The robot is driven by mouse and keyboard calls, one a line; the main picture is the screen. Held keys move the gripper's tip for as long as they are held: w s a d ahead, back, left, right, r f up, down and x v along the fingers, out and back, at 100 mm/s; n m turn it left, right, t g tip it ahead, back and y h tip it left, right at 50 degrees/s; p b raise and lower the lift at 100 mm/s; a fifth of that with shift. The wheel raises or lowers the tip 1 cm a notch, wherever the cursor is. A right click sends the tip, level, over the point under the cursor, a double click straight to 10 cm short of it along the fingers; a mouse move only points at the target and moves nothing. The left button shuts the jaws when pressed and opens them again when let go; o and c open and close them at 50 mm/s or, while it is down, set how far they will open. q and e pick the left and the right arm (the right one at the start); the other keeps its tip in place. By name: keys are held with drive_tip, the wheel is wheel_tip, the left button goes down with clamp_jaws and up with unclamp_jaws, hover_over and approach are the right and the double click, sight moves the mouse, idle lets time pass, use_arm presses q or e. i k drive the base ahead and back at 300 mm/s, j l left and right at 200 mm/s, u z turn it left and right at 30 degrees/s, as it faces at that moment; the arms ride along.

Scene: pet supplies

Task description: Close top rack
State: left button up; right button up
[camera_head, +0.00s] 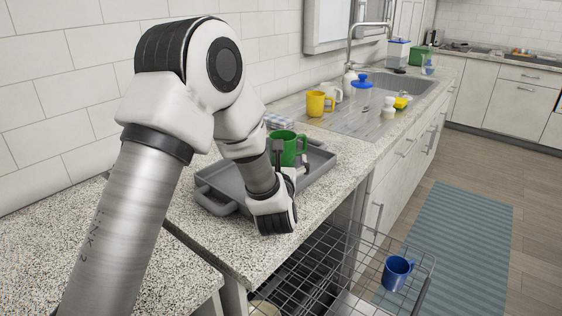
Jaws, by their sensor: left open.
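The top rack (318,275) is a dark wire basket pulled out from under the counter at the lower right. A blue mug (397,273) sits at its outer end. My left arm comes in from the left and bends down over the counter. My left gripper (291,156) is open, with its dark fingers beside a green mug (287,142). The arm's wrist partly hides the fingers, and I cannot tell whether they touch the mug. The green mug stands on a grey tray (322,165). My right gripper is not in view.
A yellow mug (318,103), a blue-lidded container (363,88) and a white bottle (388,108) stand by the sink (408,84). A blue striped mat (445,240) lies on the floor beyond the rack. The speckled counter in front of the tray is clear.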

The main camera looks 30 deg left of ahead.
sight(419, 303)
drive_tip(key=k+l, duration=0.75)
drive_tip(key=k, duration=0.1)
